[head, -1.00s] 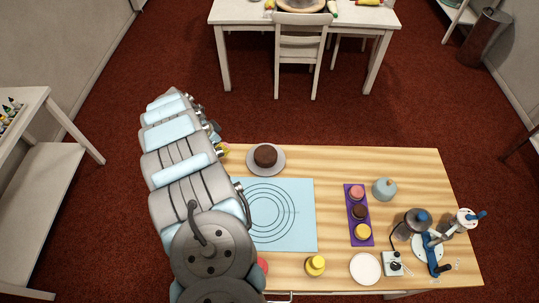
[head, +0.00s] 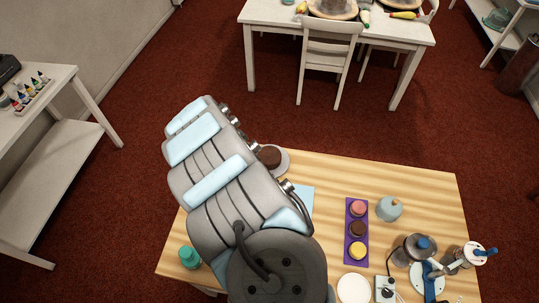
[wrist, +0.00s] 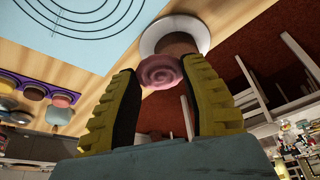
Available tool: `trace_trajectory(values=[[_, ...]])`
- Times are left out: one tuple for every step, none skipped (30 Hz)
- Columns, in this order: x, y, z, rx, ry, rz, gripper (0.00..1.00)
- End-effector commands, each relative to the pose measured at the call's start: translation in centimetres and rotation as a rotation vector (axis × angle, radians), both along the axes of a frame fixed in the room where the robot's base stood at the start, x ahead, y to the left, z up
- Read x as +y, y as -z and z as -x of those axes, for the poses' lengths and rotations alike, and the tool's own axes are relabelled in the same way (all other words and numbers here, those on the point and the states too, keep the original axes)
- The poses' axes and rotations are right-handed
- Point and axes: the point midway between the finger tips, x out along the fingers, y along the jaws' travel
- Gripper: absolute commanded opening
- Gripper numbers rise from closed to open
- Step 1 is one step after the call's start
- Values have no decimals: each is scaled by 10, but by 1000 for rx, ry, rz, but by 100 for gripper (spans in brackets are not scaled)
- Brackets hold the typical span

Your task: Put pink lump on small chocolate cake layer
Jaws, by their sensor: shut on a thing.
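A pink lump (wrist: 158,70) with a swirled face sits between the yellow padded fingers of my gripper (wrist: 160,82) in the wrist view. My gripper is shut on it. Behind it is a dark chocolate cake layer (wrist: 178,44) on a round pale stand (wrist: 152,38); the lump overlaps the layer in the picture, and I cannot tell whether they touch. In the head view the chocolate layer (head: 269,155) and its stand (head: 284,163) show at the table's far edge, partly behind my arm. My gripper and the lump are hidden there.
A purple tray (head: 348,260) holds pink, brown and yellow round pieces. A blue-grey domed object (head: 389,209), a white plate (head: 353,288) and a blue-handled machine (head: 432,280) stand at the right. A blue mat (head: 305,200) lies mostly under my arm. A teal bottle (head: 189,257) stands at the left.

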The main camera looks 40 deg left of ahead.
Motion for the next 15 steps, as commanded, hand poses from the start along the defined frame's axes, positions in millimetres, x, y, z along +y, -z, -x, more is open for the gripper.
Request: trace_trajectory(values=[[1, 6, -3, 0, 0, -1, 17], [2, 8, -6, 0, 0, -1, 17], [2, 10, -9, 0, 0, 0, 17], [2, 11, -12, 1, 1, 0, 17], [2, 13, -14, 1, 0, 1, 17], [2, 15, -18, 2, 0, 1, 17], [3, 16, -21, 2, 2, -1, 17], [3, 18, -23, 2, 1, 0, 17], [3, 19, -27, 1, 0, 1, 17], [4, 20, -30, 1, 0, 1, 17], [4, 22, -32, 1, 0, 1, 17], [4, 23, -35, 2, 1, 0, 16], [4, 25, -38, 3, 1, 0, 16], [5, 26, -40, 2, 0, 1, 16], [5, 28, -45, 2, 1, 0, 16]])
